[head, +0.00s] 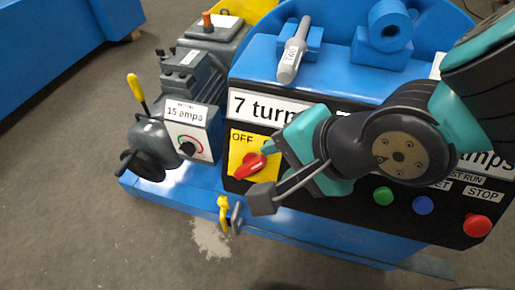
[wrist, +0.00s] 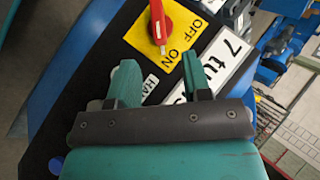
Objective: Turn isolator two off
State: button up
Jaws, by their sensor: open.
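A red rotary isolator handle (head: 246,168) sits on a yellow plate (head: 236,150) on the front panel of the blue machine. In the wrist view the handle (wrist: 157,22) has a white mark at its end, which points toward the ON label (wrist: 175,58); the OFF label (wrist: 197,32) is to its upper right. I cannot read an isolator number. My gripper (wrist: 159,62) is open, with its two fingers apart and nothing between them. It is just short of the handle. In the head view it covers part of the plate's right side.
A grey motor box with a dial (head: 188,147) stands left of the panel. Green (head: 383,196), blue (head: 423,205) and red (head: 477,226) buttons are at the panel's right. A grey tool (head: 293,50) rests on top.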

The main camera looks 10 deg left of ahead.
aim_at(255, 167)
jog(key=x, duration=1)
jog(key=shift+s+d, duration=0.1)
grip_shut()
